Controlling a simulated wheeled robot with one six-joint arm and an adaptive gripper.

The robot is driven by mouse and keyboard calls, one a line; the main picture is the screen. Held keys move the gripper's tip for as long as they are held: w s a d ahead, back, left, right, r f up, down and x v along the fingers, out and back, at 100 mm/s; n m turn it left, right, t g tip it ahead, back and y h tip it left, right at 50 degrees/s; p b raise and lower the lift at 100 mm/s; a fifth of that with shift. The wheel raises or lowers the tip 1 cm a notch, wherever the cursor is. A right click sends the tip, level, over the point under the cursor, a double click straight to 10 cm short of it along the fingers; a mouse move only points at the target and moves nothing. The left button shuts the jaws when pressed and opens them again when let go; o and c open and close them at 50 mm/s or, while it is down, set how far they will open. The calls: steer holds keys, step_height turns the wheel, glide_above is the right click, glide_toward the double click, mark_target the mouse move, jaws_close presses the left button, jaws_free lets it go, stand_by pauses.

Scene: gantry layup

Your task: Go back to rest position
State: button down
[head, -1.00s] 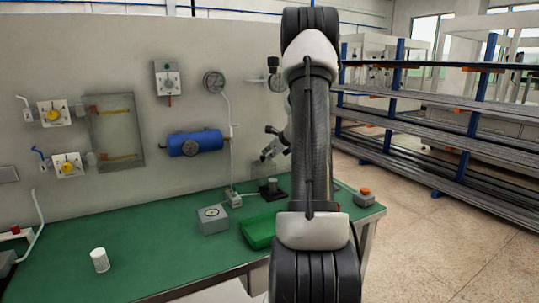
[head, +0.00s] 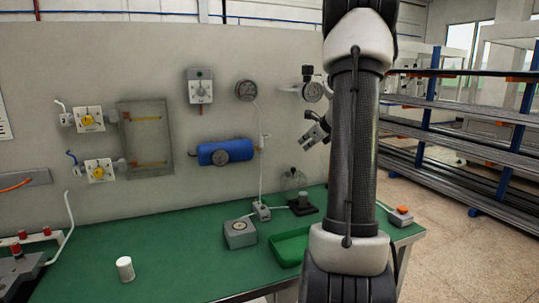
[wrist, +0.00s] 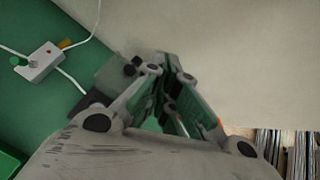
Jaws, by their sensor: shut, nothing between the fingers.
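My gripper (head: 314,132) shows in the head view just left of my upright arm, partly hidden behind it, in front of the grey panel and above the bench. In the wrist view my gripper (wrist: 170,72) has its fingers drawn together with nothing held between them. It is clear of the green bench top (head: 185,262) in the head view.
A green tray (head: 290,248), a grey box with a dial (head: 240,233) and a white cup (head: 125,268) stand on the bench. A blue cylinder (head: 225,152) and gauges are on the panel (head: 270,60). Racks (head: 455,140) stand right, beyond open floor (head: 450,250).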

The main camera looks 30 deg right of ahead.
steer(key=s+a+f+n+g+y, duration=0.2)
steer(key=s+a+f+n+g, duration=0.25)
steer(key=s+a+n, duration=0.65)
steer(key=s+a+r+n+g, duration=0.1)
steer(key=s+a+r+n, duration=0.1)
steer(key=s+a+n, duration=0.7)
steer(key=s+a+r+n+h, duration=0.1)
steer(key=s+a+r+n, duration=0.2)
steer(key=s+a+n, duration=0.6)
steer(key=shift+a+r+n+g, duration=0.35)
steer(key=shift+a+n, duration=0.15)
steer(key=shift+n, duration=1.5)
